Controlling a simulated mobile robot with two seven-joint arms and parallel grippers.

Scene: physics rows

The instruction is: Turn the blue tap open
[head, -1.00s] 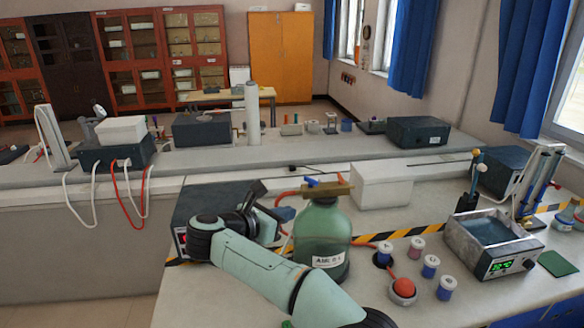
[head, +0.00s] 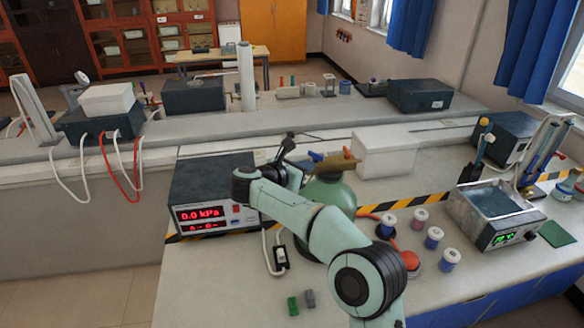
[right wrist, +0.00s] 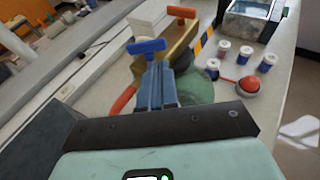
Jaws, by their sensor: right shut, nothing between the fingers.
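The blue tap (head: 317,156) sits on the brass valve block (head: 338,163) on top of the green glass bottle (head: 330,191). In the right wrist view, the blue tap (right wrist: 146,46) has a T-shaped handle on the near end of the brass block (right wrist: 178,48). An orange tap (right wrist: 182,11) is at its far end. My right gripper (head: 305,165) is shut and empty, just left of the blue tap. In the right wrist view its fingertips (right wrist: 160,66) are close to the handle; I cannot tell whether they touch. My left gripper is not in view.
A pressure meter (head: 212,195) reading 0.0 kPa stands left of the bottle, and a white box (head: 384,152) behind it. Several small jars (head: 433,238) and a red-topped object (head: 408,260) are to the right.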

